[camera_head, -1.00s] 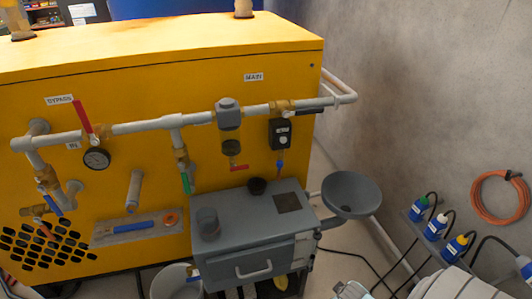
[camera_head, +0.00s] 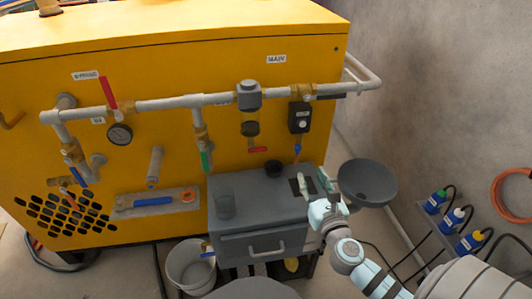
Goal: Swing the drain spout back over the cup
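A thin drain spout with a blue fitting (camera_head: 297,149) hangs below the black drain box (camera_head: 300,118) on the pipe. Its lower end is over the grey cabinet top, to the right of a small black cup (camera_head: 273,168), not over it. A translucent grey jar (camera_head: 225,203) stands further left on the same top. My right gripper (camera_head: 315,182) is open and empty, its two fingers apart. In the picture it is below and right of the spout, near the cabinet's right end, and it partly covers the dark square patch there. My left gripper is not in view.
The grey cabinet (camera_head: 262,221) stands before the yellow tank housing (camera_head: 230,60). A dark round funnel (camera_head: 368,182) is close to the right of my gripper. A white bucket (camera_head: 190,268) stands at lower left.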

